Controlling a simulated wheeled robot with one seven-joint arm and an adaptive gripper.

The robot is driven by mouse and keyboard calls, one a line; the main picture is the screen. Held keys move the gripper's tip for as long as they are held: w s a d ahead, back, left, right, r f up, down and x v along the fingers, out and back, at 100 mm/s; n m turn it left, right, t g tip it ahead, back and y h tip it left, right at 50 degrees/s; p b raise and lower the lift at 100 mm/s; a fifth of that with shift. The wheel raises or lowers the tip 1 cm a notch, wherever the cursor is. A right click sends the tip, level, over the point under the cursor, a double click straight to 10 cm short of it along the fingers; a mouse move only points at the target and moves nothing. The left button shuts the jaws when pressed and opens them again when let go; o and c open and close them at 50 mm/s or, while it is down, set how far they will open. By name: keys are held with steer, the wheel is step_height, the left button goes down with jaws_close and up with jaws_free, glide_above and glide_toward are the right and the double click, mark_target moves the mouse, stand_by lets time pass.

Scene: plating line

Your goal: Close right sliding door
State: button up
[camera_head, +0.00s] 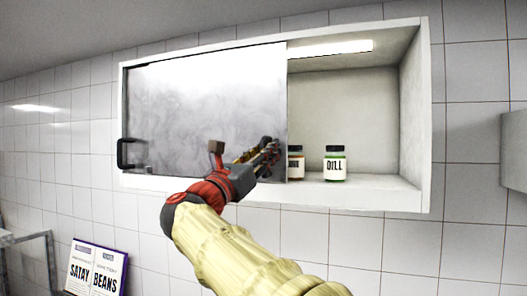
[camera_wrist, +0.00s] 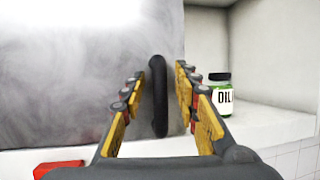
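The white wall cabinet (camera_head: 425,120) has its right half open and its left half covered by a grey metal sliding panel (camera_head: 200,100). One black handle (camera_head: 124,153) is on the panel's far left edge. A second black upright handle (camera_wrist: 158,95) is near the panel's right edge in the wrist view. My gripper (camera_head: 268,150) is at that right edge in the head view and hides much of this handle there. In the wrist view my open gripper (camera_wrist: 160,80) has one finger on each side of the handle, with gaps visible on both sides.
The rest of that shelf is bare. A SATAY BEANS sign (camera_head: 95,270) and a metal frame (camera_head: 30,240) are low on the left.

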steer(key=shift+c, duration=0.8)
jaws_close()
